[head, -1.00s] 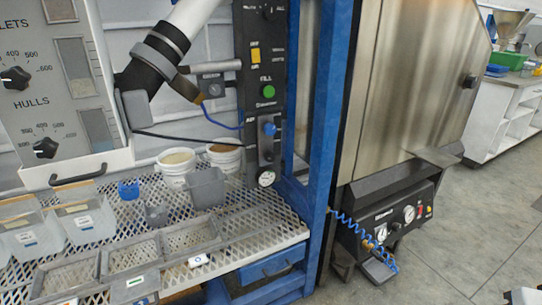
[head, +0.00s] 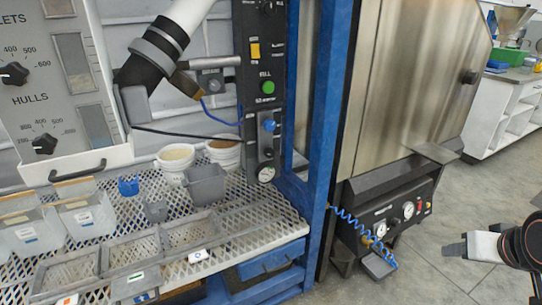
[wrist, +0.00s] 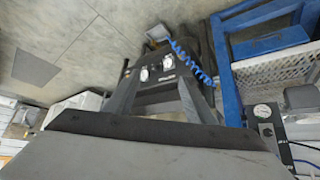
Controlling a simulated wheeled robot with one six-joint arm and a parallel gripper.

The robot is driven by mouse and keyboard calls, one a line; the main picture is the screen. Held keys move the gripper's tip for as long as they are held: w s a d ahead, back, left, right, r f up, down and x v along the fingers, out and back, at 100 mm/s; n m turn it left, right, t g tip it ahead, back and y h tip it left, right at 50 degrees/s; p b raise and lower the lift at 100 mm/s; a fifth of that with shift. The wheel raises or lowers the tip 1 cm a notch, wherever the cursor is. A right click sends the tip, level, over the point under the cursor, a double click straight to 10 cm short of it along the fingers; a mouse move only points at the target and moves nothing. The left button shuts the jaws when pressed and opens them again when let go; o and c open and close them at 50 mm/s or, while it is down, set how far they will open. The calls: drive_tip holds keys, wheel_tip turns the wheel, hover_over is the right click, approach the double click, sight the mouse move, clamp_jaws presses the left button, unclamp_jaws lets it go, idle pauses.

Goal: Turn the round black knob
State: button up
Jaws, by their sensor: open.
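Several round black knobs show in the head view. The pellets dial knob (head: 14,74) and the hulls dial knob (head: 45,143) are on the grey panel at left. A dark knob-like part (head: 470,77) is on the steel cabinet's right side. I cannot tell which one the task means. My gripper (head: 474,238) is open at the lower right, over the floor, apart from all of these. Nothing shows between its fingers.
A blue frame post (head: 322,130) stands between the mesh bench (head: 240,236) with bins and the steel cabinet (head: 405,80). A gauge box (head: 395,214) with a blue coiled hose (head: 350,225) sits low; the box also shows in the wrist view (wrist: 155,70). Floor at right is open.

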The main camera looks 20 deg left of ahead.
drive_tip(key=w+a+n+t+y, duration=0.1)
drive_tip(key=w+a+t+y, duration=0.1)
drive_tip(key=w+a, duration=0.6)
drive_tip(key=n+t+y, duration=0.2)
drive_tip(key=n+y, duration=0.4)
drive_tip(key=y, duration=0.5)
approach(271, 155)
drive_tip(key=x, duration=1)
drive_tip(key=c, duration=1.1)
